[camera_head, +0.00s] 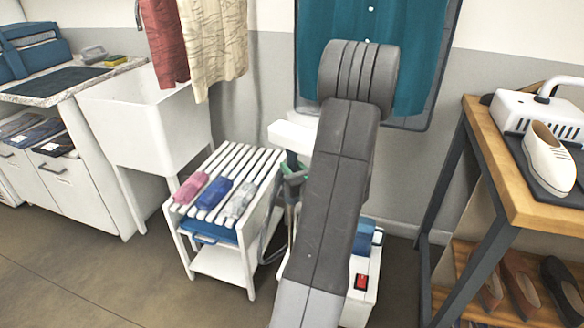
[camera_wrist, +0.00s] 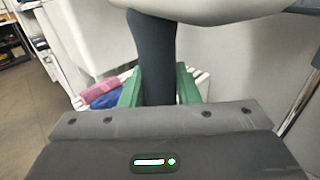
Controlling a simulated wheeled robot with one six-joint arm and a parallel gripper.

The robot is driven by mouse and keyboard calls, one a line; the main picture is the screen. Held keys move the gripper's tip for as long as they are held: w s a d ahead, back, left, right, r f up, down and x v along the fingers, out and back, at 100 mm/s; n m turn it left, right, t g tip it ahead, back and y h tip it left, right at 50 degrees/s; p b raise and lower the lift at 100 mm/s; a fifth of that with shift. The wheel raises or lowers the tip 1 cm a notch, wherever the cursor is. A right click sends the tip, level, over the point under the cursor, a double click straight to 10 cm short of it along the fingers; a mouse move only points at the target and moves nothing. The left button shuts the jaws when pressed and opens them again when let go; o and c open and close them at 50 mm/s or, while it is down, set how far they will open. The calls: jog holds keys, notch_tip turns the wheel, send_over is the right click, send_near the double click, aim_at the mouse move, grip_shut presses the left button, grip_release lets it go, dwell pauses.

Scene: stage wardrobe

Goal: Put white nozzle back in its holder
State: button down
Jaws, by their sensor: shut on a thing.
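The white nozzle (camera_head: 292,132) is a pale head on a dark handle, held up in front of the wall, just left of my arm. In the wrist view the nozzle (camera_wrist: 205,10) spans the top edge, with its dark handle (camera_wrist: 154,60) running down between the green fingers. My gripper (camera_wrist: 159,85) is shut on this handle. In the head view my gripper (camera_head: 293,176) is partly hidden behind my arm. A white steamer base (camera_head: 360,300) with a red switch and blue tank stands on the floor, largely covered by my arm. I cannot make out the holder.
A white slatted rack (camera_head: 228,160) with several rolled cloths stands left of my gripper. A white sink (camera_head: 150,120) is farther left. A teal garment (camera_head: 410,60) hangs behind. A wooden bench (camera_head: 510,170) with a shoe stands at right. Floor at front left is clear.

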jog(key=shift+f+b, duration=0.55)
jog(key=c, duration=1.4)
grip_release()
jog(key=shift+s, duration=0.1)
jog(key=b+v, duration=0.1)
jog(key=v, duration=1)
jog(key=shift+p+x, duration=0.3)
jog(key=shift+x, duration=4.15)
